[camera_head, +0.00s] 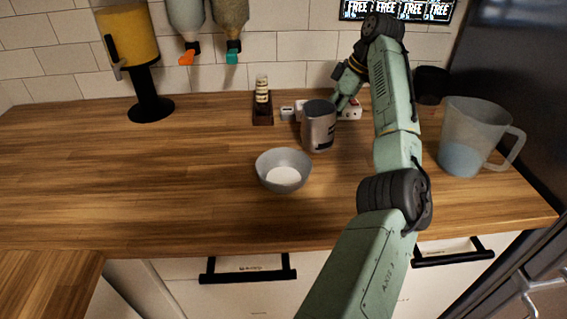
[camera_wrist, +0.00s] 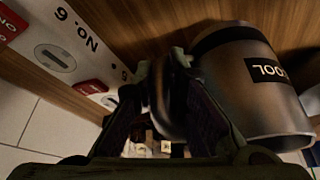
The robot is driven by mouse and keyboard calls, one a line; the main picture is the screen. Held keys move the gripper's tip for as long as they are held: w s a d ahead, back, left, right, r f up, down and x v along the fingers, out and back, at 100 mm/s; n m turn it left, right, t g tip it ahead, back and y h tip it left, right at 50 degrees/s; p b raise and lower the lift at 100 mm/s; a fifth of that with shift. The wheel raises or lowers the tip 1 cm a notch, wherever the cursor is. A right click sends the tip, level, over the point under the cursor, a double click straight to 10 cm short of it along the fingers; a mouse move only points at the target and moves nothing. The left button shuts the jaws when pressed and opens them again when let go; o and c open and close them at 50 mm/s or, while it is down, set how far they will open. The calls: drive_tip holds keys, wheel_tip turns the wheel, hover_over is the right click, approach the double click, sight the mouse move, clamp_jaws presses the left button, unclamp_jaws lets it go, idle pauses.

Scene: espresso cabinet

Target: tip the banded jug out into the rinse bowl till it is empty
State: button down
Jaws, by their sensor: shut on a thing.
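The banded jug (camera_head: 319,128) is a grey metal jug with a dark band, upright behind and to the right of the bowl. I cannot tell whether its base touches the counter. In the wrist view the jug (camera_wrist: 250,90) shows a dark label and a black band by one end. My gripper (camera_head: 343,103) comes from behind right, and in the wrist view my gripper (camera_wrist: 165,100) is shut on the jug's dark handle. The rinse bowl (camera_head: 263,171) is a small grey bowl on the counter with a pale inside. The jug's contents are hidden.
A large translucent jug (camera_head: 475,135) with bluish liquid stands at the right. A juice dispenser (camera_head: 150,95) stands at the back left. A small bottle (camera_head: 262,95) on a dark block stands behind the bowl. The wooden counter (camera_head: 130,185) is clear at left and front.

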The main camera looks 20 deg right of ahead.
sight(327, 102)
drive_tip(key=shift+r, duration=0.15)
